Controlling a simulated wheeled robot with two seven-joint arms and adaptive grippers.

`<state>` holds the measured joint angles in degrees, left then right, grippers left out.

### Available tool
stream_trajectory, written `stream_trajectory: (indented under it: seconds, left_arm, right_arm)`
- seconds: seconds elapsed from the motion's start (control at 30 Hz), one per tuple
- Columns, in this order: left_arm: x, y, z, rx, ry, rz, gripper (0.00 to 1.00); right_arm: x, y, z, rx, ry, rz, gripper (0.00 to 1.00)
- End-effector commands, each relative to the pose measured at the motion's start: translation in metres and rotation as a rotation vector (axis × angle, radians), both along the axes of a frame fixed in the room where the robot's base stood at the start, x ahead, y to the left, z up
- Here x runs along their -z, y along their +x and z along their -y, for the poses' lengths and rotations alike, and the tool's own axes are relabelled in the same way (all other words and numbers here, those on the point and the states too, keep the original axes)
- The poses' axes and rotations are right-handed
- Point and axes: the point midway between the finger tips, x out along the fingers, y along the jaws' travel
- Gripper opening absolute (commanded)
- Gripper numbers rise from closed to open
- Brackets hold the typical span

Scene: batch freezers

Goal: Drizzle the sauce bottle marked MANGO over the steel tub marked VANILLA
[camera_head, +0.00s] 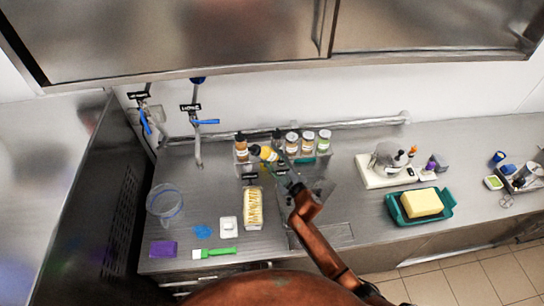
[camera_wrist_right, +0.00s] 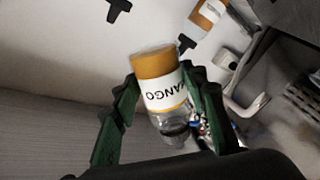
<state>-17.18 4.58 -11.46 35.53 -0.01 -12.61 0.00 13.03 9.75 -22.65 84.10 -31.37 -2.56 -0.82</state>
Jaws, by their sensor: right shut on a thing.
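My right gripper (camera_head: 279,161) is shut on the MANGO sauce bottle (camera_head: 268,153), which has an orange-yellow body and is tilted, its dark tip toward the left. In the right wrist view the bottle (camera_wrist_right: 160,82) sits between the two green fingers of my right gripper (camera_wrist_right: 165,100), its label reading MANGO upside down. The bottle is near the rack, behind the far end of a long steel tub (camera_head: 253,208) with pale yellow contents. The tub's small dark label is too small to read, so I cannot confirm VANILLA. My left gripper is not in view.
Several sauce bottles (camera_head: 308,141) stand in a rack at the back. A clear pitcher (camera_head: 165,201), purple block (camera_head: 163,248), white container (camera_head: 228,224) and green brush (camera_head: 214,252) lie left. A teal tray (camera_head: 393,213) with a yellow block stands right. Wall taps (camera_head: 197,140) rise at back left.

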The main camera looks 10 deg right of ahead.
Motion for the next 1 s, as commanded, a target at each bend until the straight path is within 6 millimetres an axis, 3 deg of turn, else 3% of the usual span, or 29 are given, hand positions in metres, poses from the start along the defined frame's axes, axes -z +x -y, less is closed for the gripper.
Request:
stream_trajectory:
  seconds: [0.6, 1.0]
  left_arm:
    - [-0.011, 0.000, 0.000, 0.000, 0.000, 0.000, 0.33]
    - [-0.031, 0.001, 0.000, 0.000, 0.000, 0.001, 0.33]
  right_arm:
    - [-0.006, 0.000, 0.000, 0.000, 0.081, -0.033, 0.11]
    - [-0.014, 0.000, 0.000, 0.000, 0.273, -0.115, 0.11]
